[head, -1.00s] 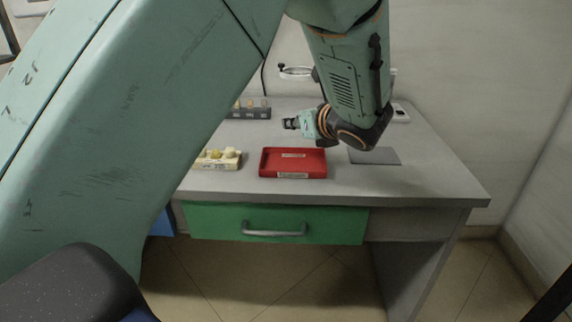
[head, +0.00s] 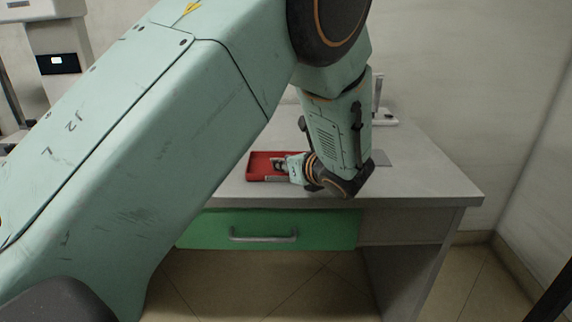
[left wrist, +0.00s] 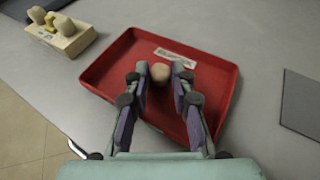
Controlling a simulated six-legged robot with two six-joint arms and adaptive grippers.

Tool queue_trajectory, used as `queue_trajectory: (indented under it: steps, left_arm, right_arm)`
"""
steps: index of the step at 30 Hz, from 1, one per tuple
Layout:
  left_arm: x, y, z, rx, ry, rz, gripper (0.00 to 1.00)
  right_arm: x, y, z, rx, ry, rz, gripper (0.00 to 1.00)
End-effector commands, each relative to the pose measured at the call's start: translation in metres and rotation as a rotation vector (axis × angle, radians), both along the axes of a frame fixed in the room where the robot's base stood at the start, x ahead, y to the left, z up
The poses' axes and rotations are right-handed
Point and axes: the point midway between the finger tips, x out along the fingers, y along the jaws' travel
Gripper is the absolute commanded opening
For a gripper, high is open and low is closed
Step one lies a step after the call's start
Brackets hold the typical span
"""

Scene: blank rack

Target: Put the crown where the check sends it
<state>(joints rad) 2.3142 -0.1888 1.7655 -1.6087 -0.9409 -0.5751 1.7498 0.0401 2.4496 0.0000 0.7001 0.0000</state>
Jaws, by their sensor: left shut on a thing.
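My left gripper (head: 279,164) is low over the red tray (head: 256,162) in the head view. In the left wrist view its fingers (left wrist: 160,72) are closed on a small rounded tan piece, which I take to be the crown (left wrist: 159,74). The crown is over the tray floor; I cannot tell whether it touches it. The red tray (left wrist: 108,66) has a low rim and a white label (left wrist: 175,57), whose text is too small to read. My right gripper is not in view.
A pale block (left wrist: 68,42) with several rounded pieces stands left of the tray in the wrist view. A flat grey plate (left wrist: 301,104) lies to the right. The grey desk (head: 425,180) has a green drawer (head: 210,230) at its front.

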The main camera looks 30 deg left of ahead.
Motion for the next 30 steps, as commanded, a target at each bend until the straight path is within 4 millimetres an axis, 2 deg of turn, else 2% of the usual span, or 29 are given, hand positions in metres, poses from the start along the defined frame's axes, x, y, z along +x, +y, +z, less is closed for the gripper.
queue_trajectory:
  steps: [5, 6, 14, 22, 30]
  left_arm:
    - [0.000, 0.000, -0.005, 0.000, 0.000, 0.000, 0.11]
    - [0.000, 0.000, -0.005, 0.000, 0.000, 0.000, 0.25]
    - [0.000, 0.000, -0.004, -0.001, 0.000, 0.000, 0.46]
    - [0.000, 0.000, -0.004, 0.000, 0.000, 0.000, 0.46]
    - [-0.001, -0.005, 0.007, 0.001, 0.000, -0.001, 0.46]
  right_arm:
    - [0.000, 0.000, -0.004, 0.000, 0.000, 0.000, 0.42]
    - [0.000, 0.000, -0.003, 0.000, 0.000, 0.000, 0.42]
    - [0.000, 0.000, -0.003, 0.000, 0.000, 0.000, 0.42]
    - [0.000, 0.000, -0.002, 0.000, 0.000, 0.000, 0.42]
    - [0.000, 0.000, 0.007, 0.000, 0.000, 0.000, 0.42]
